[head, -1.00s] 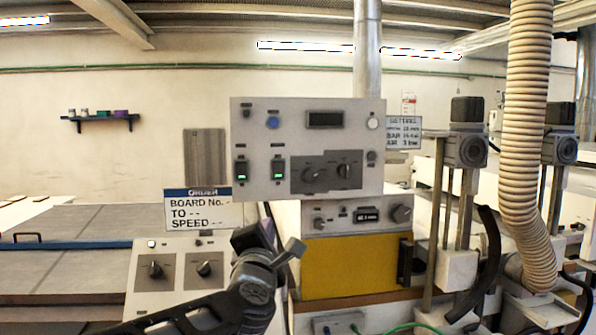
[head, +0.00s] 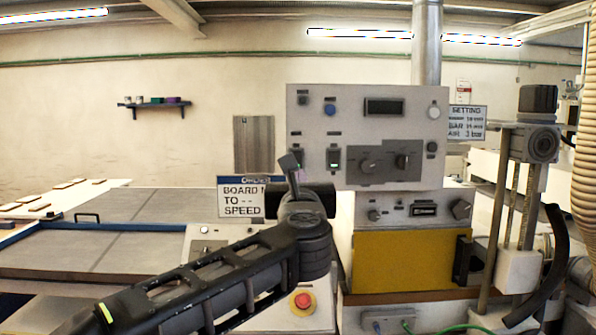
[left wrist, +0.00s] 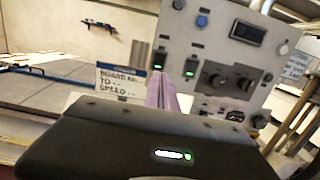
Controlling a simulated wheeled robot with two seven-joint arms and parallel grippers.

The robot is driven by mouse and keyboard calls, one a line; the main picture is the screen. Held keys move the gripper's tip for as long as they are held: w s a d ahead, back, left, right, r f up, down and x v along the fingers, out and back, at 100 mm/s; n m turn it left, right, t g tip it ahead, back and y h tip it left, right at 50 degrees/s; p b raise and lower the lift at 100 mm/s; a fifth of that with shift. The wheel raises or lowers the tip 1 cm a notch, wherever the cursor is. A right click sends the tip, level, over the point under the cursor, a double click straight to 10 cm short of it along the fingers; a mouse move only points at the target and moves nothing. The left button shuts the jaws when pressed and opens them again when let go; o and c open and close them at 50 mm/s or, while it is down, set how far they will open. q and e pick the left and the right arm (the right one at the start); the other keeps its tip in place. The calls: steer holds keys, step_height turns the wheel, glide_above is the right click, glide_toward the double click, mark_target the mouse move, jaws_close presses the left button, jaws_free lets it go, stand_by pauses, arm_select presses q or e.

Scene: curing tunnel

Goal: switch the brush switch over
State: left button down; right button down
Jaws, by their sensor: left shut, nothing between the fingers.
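The grey control panel (head: 306,112) carries two green-lit rocker switches side by side. The left switch (head: 306,158) is partly behind my gripper in the head view, and the right switch (head: 334,159) is clear. In the left wrist view the left switch (left wrist: 160,58) and right switch (left wrist: 190,70) both show green. Their labels are too small to read, so I cannot tell which is the brush switch. My left gripper (head: 289,162) is shut and empty, its tips in front of the panel's lower left. Its fingers (left wrist: 163,92) point up toward the switches; contact cannot be told.
Two dark knobs (head: 370,166) sit right of the switches. A board sign (head: 240,198) stands left of the panel. A red emergency button (head: 302,301) is below my arm. A post with a motor (head: 535,145) stands at the right.

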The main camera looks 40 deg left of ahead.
mark_target(295, 151)
arm_select(q)
steer(key=p+x, duration=0.4)
steer(key=x, duration=0.9)
steer(key=shift+w+a+r, duration=0.1)
steer(key=shift+p, duration=0.35)
steer(key=p, duration=0.3)
steer(key=r+g+p, duration=0.1)
steer(key=p, duration=0.2)
steer(key=shift+a+r+h, duration=0.2)
steer(key=shift+r+h, duration=0.1)
steer(key=shift+h, duration=0.1)
steer(key=shift+w, duration=0.1)
steer(key=shift+f, duration=0.1)
steer(key=shift+a, duration=0.1)
